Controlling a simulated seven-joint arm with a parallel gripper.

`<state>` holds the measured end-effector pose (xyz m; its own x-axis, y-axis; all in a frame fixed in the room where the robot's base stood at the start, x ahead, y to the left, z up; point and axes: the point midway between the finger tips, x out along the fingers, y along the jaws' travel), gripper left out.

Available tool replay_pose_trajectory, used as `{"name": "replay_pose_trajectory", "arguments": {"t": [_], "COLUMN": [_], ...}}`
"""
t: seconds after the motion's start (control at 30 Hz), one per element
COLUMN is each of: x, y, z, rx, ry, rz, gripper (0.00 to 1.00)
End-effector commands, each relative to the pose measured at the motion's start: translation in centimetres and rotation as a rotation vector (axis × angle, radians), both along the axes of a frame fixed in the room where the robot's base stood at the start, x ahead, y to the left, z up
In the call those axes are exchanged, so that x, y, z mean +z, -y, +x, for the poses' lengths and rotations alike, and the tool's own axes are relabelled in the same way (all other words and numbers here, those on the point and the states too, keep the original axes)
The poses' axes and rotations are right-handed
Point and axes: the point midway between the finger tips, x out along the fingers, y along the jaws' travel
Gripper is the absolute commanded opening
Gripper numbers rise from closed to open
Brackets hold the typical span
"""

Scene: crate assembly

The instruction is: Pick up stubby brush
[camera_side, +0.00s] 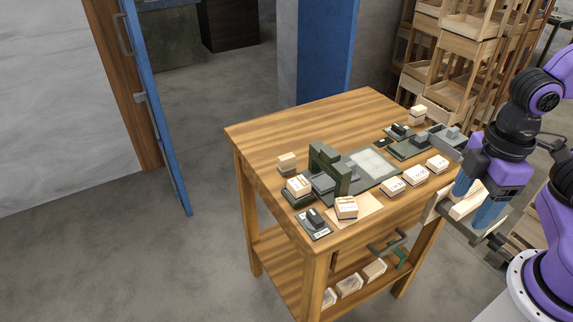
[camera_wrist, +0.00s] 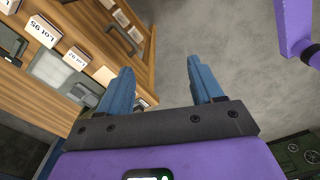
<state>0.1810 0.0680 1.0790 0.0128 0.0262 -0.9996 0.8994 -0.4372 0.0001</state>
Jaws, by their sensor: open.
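My gripper (camera_side: 468,210) hangs off the right end of the wooden table, its two blue fingers pointing down. In the wrist view the fingers (camera_wrist: 160,72) are spread wide, with only grey floor showing between their tips. I cannot pick out a stubby brush for certain in either view. A pale wooden piece (camera_side: 463,205) shows behind and between the fingers in the side view; I cannot tell what it is or whether it touches them.
The wooden table (camera_side: 262,142) bears several labelled pale blocks (camera_side: 416,177), a dark green fixture (camera_side: 345,168) and a small dark block on a plate (camera_side: 315,218). More blocks (camera_side: 350,284) lie on the lower shelf. Wooden crates (camera_side: 470,28) stand behind. Floor left of the table is clear.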

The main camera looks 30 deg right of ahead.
Motion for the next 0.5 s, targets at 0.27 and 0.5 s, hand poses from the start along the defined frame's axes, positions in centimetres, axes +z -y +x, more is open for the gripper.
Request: {"name": "replay_pose_trajectory", "arguments": {"t": [0.27,0.5], "x": [2.4,3.5], "y": [-6.2,-10.3], "z": [8.5,16.8], "rx": [0.090,0.178], "ry": [0.002,0.001], "rz": [-0.010,-0.017], "gripper": [0.66,0.66]}}
